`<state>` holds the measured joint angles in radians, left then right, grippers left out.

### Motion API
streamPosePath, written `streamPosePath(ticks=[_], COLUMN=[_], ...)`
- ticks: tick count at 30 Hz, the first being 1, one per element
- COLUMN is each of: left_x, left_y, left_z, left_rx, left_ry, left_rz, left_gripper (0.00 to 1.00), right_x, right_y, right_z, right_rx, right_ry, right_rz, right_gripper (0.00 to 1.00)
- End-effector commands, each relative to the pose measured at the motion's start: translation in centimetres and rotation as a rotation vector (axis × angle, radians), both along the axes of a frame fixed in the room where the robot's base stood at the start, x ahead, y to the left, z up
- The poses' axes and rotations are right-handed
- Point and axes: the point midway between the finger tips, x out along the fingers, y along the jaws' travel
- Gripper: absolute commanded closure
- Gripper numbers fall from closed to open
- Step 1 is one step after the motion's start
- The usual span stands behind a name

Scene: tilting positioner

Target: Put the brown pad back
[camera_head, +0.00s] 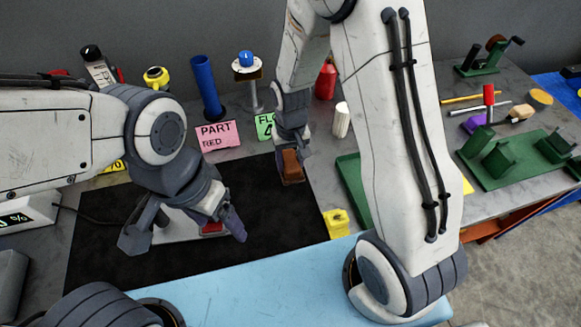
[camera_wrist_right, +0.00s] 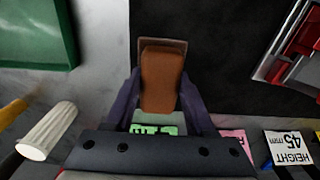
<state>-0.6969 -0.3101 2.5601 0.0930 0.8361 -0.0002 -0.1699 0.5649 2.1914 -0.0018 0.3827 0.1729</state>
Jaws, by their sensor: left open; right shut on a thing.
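The brown pad (camera_head: 291,167) is held between the fingers of my right gripper (camera_head: 290,152), near the right edge of the black mat (camera_head: 265,220). The right wrist view shows the brown pad (camera_wrist_right: 161,78) between the two fingers of my right gripper (camera_wrist_right: 160,103). A darker brown rim shows at the pad's far end; I cannot tell whether the pad touches the surface below. My left gripper (camera_head: 187,232) is open above a grey-white device with a red part (camera_head: 212,227) on the mat, which it partly hides.
A pink PART RED card (camera_head: 217,135) and a green card (camera_head: 265,126) stand behind the mat. A blue cylinder (camera_head: 206,82) and a white ribbed cylinder (camera_head: 341,120) stand nearby.

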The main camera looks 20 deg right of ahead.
Motion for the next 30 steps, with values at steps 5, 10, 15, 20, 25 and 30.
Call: streamPosePath(ticks=[5, 10, 15, 20, 25, 30], left_x=[0.0, 0.0, 0.0, 0.0, 0.0, 0.0], left_y=[0.0, 0.0, 0.0, 0.0, 0.0, 0.0], left_z=[0.4, 0.9, 1.0, 0.9, 0.7, 0.7], left_rx=[0.000, 0.000, 0.000, 0.000, 0.000, 0.000], left_ry=[0.000, 0.000, 0.000, 0.000, 0.000, 0.000], left_rz=[0.000, 0.001, 0.001, 0.001, 0.001, 0.000], left_gripper=[0.21, 0.21, 0.21, 0.21, 0.21, 0.21], right_x=[0.2, 0.2, 0.3, 0.3, 0.3, 0.3], right_y=[0.2, 0.1, 0.1, 0.1, 0.1, 0.1], right_z=[-1.3, -3.6, -4.3, -4.3, -4.6, -4.6], right_rx=[-0.001, 0.000, 0.000, 0.000, 0.000, 0.000], right_ry=[0.005, 0.003, -0.001, -0.001, -0.001, 0.000], right_rz=[-0.001, -0.001, -0.002, -0.002, -0.002, -0.002], right_gripper=[0.97, 0.97, 0.97, 0.97, 0.34, 0.16])
